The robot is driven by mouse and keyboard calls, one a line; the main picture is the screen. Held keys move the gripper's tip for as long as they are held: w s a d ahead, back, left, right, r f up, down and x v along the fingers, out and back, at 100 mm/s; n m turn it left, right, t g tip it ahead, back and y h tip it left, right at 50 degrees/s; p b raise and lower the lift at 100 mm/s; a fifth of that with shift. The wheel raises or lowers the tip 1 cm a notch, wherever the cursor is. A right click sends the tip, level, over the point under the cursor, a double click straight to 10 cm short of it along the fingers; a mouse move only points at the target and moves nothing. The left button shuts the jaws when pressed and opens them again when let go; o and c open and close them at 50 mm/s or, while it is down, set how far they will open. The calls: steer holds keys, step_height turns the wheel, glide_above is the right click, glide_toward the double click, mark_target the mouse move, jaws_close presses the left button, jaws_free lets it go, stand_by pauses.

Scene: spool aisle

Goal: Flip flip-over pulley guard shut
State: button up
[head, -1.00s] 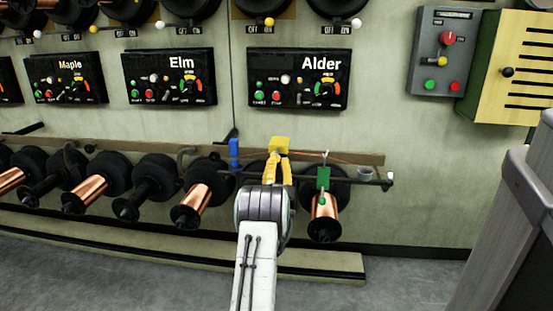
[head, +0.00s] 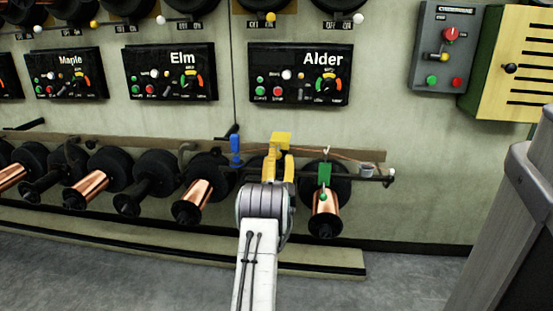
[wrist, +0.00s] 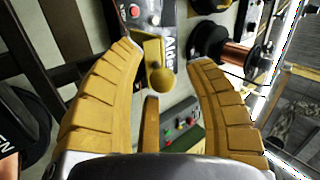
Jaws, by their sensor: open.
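A yellow block-like piece (head: 281,138), seemingly the pulley guard, stands on the rail below the Alder panel. In the wrist view the yellow piece (wrist: 153,52) has a round yellow knob (wrist: 162,80) at its near end. My gripper (head: 277,162) is just in front of it, its yellow fingers partly overlapping the piece in the head view. In the wrist view my gripper (wrist: 164,58) is open, with the knob between the two fingers and no clear contact. The guard's hinge and the pulley are hidden.
A blue piece (head: 235,146) stands left on the rail and a green piece (head: 324,176) hangs right, above a copper spool (head: 325,210). Several other spools line the wall to the left. A grey post (head: 510,210) stands at the right.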

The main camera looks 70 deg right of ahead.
steer(key=v, duration=0.7)
steer(key=shift+a, duration=0.25)
steer(key=shift+s+f, duration=0.1)
steer(key=shift+f, duration=0.05)
stand_by(0.6)
